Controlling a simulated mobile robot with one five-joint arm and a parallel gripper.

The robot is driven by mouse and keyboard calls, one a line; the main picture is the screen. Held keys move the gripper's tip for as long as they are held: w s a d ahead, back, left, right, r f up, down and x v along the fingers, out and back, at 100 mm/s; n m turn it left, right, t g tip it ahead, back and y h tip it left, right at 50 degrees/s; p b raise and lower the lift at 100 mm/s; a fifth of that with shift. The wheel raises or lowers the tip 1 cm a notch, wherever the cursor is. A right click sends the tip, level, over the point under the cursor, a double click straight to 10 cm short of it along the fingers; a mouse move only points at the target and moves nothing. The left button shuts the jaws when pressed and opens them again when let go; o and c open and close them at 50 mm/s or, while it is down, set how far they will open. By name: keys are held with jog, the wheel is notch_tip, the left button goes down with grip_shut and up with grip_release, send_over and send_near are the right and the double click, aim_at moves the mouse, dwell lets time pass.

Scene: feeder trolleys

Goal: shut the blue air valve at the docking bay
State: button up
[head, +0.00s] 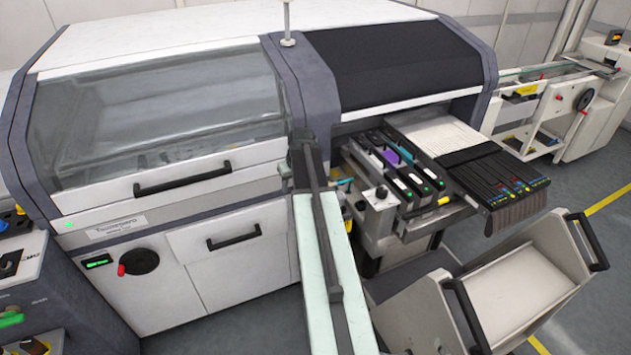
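A small teal-blue part (345,184) shows at the left end of the docking bay, just right of my arm. It may be the blue air valve's handle; it is too small and too covered to tell its position. The docking bay (380,222) is the open recess in the machine's right half, with a grey block and black knob at its left. My arm reaches up from the bottom middle and its dark end lies in front of the bay's left edge. The fingers of my gripper are hidden behind the arm, so I cannot see their opening or any contact.
Dark feeders (495,177) with coloured ends fill the bay's right side. A pale trolley (515,285) with black handles stands on the floor before it. The machine's closed left front (150,260) has handles and a red-handled black dial. Grey floor is free at the right.

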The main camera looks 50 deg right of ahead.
jog(key=s+d+r, duration=0.1)
jog(key=s+d, duration=0.2)
jog(key=d, duration=0.7)
jog(key=shift+m+h, duration=0.3)
jog(key=shift+m, duration=0.1)
jog(key=b+x, duration=0.7)
jog(key=x, duration=0.1)
jog(key=shift+w+a, duration=0.1)
jog(key=shift+a, duration=0.2)
jog(key=shift+r, duration=0.1)
